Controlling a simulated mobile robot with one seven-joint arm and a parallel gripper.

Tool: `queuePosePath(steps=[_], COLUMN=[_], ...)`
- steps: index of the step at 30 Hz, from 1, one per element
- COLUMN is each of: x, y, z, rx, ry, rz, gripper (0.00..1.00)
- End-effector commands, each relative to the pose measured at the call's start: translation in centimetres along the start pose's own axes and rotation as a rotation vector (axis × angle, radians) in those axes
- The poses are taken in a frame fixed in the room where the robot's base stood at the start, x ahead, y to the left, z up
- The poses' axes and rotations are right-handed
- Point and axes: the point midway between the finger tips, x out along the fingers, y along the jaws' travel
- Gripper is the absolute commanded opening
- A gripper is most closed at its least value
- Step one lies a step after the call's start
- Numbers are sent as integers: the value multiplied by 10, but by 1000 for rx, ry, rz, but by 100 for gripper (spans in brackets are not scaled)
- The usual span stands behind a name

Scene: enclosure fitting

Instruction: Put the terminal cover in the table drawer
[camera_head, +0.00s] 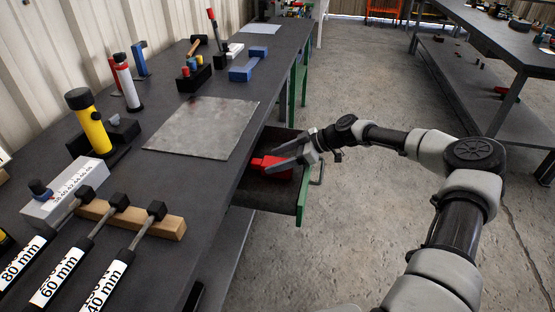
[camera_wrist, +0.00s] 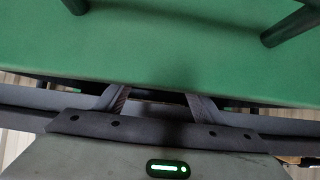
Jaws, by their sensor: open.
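A red part (camera_head: 257,162), which I take for the terminal cover, lies in the open table drawer (camera_head: 268,198) in the head view. The drawer has a dark floor, a green side and a handle on its front. My gripper (camera_head: 272,161) is open, with its fingers reaching over the drawer at the red part. I cannot tell whether they touch it, and they hide some of it. In the wrist view my gripper (camera_wrist: 160,100) is spread below a green panel (camera_wrist: 170,50) with dark posts, likely the drawer front. The red part does not show there.
The dark workbench (camera_head: 215,180) holds a metal sheet (camera_head: 203,128), a yellow torch-like cylinder (camera_head: 88,122) and labelled gauges (camera_head: 105,285). A blue part (camera_head: 249,66) lies farther back. Bare floor (camera_head: 370,230) is right of the drawer. A second table (camera_head: 490,40) stands at back right.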

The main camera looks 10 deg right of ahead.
Motion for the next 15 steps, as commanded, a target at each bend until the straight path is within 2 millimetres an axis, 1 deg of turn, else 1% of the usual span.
queuePosePath(steps=[4, 7, 11, 15], x=[-4, -16, -43, -74], y=[0, 1, 1, 1], z=[-1, -2, -2, -2], rx=[0, 0, 1, 1], ry=[0, -1, 0, 0], rz=[1, 2, 4, 4], gripper=[63, 63, 63, 63])
